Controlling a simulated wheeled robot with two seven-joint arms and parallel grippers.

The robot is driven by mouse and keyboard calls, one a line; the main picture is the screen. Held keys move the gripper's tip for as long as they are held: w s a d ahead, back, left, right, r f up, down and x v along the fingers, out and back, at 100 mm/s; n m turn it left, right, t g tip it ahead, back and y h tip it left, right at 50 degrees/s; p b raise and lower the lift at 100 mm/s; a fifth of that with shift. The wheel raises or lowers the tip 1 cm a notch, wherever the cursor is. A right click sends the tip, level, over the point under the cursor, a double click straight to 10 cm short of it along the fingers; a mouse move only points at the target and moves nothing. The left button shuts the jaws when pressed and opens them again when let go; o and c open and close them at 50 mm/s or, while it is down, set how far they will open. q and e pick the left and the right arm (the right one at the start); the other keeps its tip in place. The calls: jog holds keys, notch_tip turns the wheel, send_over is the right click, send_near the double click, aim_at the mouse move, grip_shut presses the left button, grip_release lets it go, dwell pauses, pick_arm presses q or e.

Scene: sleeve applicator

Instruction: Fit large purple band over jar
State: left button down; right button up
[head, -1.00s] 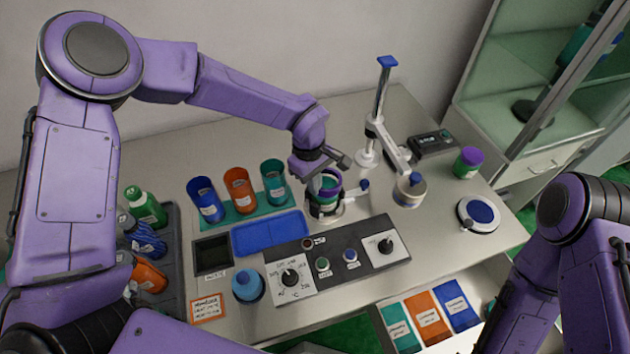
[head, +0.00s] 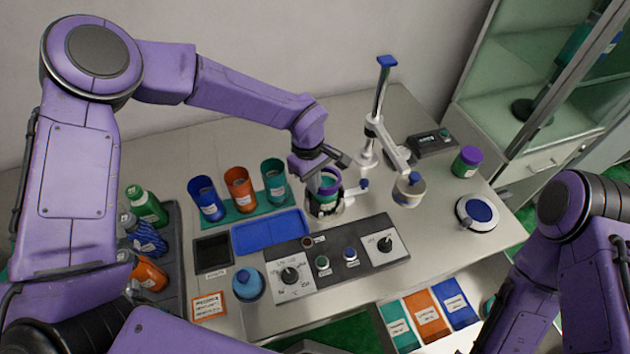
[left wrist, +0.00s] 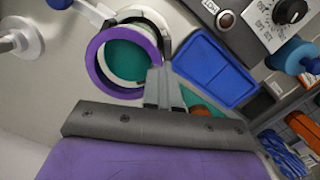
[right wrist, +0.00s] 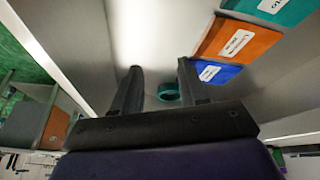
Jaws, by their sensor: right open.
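The large purple band (left wrist: 92,68) is a ring at the tips of my left gripper (left wrist: 163,88). The narrow fingers are close together on its rim. The green jar (left wrist: 125,62) shows inside the ring in the left wrist view, off-centre, with a pale round holder beyond it. In the head view my left gripper (head: 319,180) is over the jar's station, with the purple band at the jar's upper part. I cannot tell how far down the band sits. My right gripper (right wrist: 156,88) is open and empty, above the open drawer; the head view shows only its arm.
A control panel (head: 333,262) lies in front of the jar. A press stand (head: 375,120) is just right of it, with a small round jar under its arm. Blue, orange and teal cups stand left. The drawer holds a teal ring (right wrist: 168,91) and coloured packets (right wrist: 237,43).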

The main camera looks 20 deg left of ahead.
pick_arm(q)
jog(key=shift+f, duration=0.1)
jog(key=shift+f+b, duration=0.35)
jog(key=shift+f, duration=0.15)
jog(key=c, duration=1.4)
grip_release()
jog(key=shift+r, duration=0.1)
jog(key=shift+o, duration=0.5)
jog(key=o, duration=0.4)
jog(key=shift+o, duration=0.2)
jog(key=shift+s, duration=0.1)
jog(key=shift+r, duration=0.1)
